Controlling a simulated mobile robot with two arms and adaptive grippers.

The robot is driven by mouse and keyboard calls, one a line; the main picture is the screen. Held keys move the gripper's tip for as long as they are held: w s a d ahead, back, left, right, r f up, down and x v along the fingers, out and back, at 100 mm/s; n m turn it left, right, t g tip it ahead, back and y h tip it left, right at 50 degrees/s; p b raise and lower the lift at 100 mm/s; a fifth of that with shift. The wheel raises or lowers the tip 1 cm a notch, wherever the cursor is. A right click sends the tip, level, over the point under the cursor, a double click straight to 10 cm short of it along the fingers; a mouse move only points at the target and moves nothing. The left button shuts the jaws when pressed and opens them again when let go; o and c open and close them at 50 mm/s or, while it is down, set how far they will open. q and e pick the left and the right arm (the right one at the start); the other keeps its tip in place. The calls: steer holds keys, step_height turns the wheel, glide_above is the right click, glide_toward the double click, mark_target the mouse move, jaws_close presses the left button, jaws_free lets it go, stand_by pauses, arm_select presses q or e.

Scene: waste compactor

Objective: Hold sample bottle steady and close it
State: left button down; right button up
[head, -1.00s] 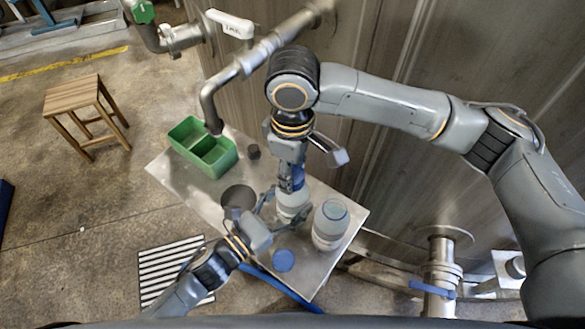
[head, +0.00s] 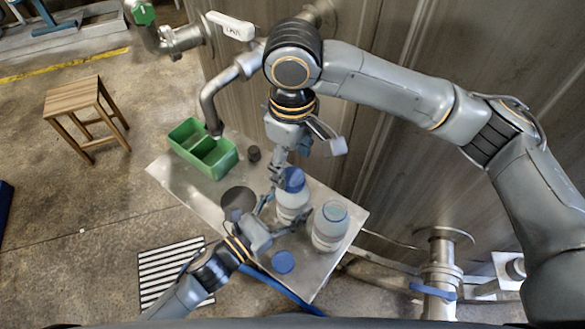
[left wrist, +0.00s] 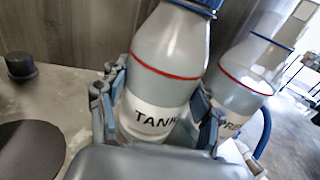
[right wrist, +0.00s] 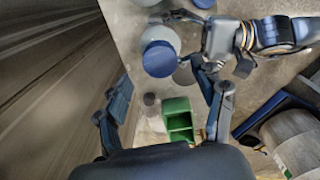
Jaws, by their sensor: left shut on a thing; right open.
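The sample bottle (head: 291,206) stands upright on the metal table with a blue cap (head: 292,179) on its mouth. The left wrist view shows its grey body (left wrist: 168,60), red ring and a label starting "TANK". My left gripper (head: 277,215) is shut around its lower body. My right gripper (head: 284,166) is open and empty above and behind the cap. In the right wrist view its fingers are spread, with the blue cap (right wrist: 160,58) beyond them. I cannot tell how tightly the cap sits.
A second bottle (head: 328,232) stands close on the right, with no blue lid on top. A loose blue cap (head: 283,261) lies near the table's front edge. A green bin (head: 202,149), a small black piece (head: 254,153) and a dark disc (head: 238,199) are left. The wall is behind.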

step_height(320, 180, up, 8)
stand_by(0.4)
arm_select(q)
steer(key=shift+c, duration=1)
jaws_free()
steer(key=v, duration=1.2)
